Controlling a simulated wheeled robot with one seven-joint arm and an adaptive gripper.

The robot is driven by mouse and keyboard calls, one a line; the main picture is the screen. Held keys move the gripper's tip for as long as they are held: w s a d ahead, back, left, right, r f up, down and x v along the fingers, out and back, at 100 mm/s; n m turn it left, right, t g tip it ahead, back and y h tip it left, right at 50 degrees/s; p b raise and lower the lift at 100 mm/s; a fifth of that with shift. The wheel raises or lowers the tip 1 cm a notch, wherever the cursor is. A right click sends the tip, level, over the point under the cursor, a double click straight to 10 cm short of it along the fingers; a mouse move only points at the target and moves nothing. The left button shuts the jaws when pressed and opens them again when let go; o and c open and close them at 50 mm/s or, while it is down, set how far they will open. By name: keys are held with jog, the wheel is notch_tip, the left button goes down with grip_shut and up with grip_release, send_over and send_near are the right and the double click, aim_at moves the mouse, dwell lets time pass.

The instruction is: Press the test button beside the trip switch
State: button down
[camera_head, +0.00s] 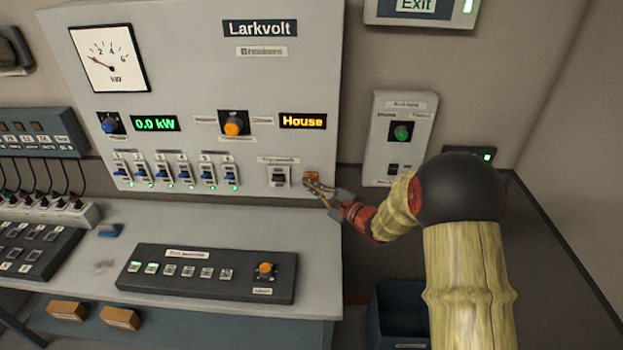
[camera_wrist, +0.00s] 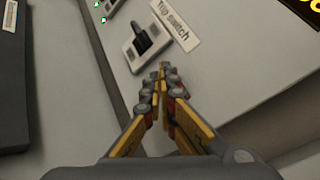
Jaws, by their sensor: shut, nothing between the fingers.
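The trip switch (camera_head: 280,177) is a dark rocker on a pale plate at the lower right of the Larkvolt panel. It also shows in the wrist view (camera_wrist: 146,43), with its label above it. The test button (camera_head: 312,176) is a small orange square just right of the switch. My gripper (camera_head: 310,186) is shut and empty, its tips at the button's lower edge; I cannot tell if they touch. In the wrist view the shut fingers (camera_wrist: 162,70) point at the panel below the switch, and the button does not show, likely hidden behind them.
A row of blue-levered breakers (camera_head: 176,172) lies left on the panel (camera_head: 190,90). A dark console (camera_head: 205,275) with an orange knob sits on the desk below. A grey wall box (camera_head: 400,135) with a green knob hangs to the right.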

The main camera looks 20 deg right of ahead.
jog(key=shift+w, duration=0.1)
jog(key=shift+w+d+b, duration=0.1)
jog(key=shift+w+b, duration=0.2)
jog(key=shift+b, duration=0.15)
jog(key=shift+w+d, duration=0.15)
jog(key=shift+w, duration=0.15)
dwell(0.6)
jog(key=shift+s+a+b, duration=0.25)
jog(key=shift+s+b, duration=0.35)
jog(key=shift+s, duration=0.1)
jog(key=s, duration=0.1)
jog(key=s+a+b, duration=0.1)
jog(key=s, duration=0.2)
jog(key=shift+s+a, duration=0.3)
jog(key=shift+s, duration=0.1)
dwell(0.8)
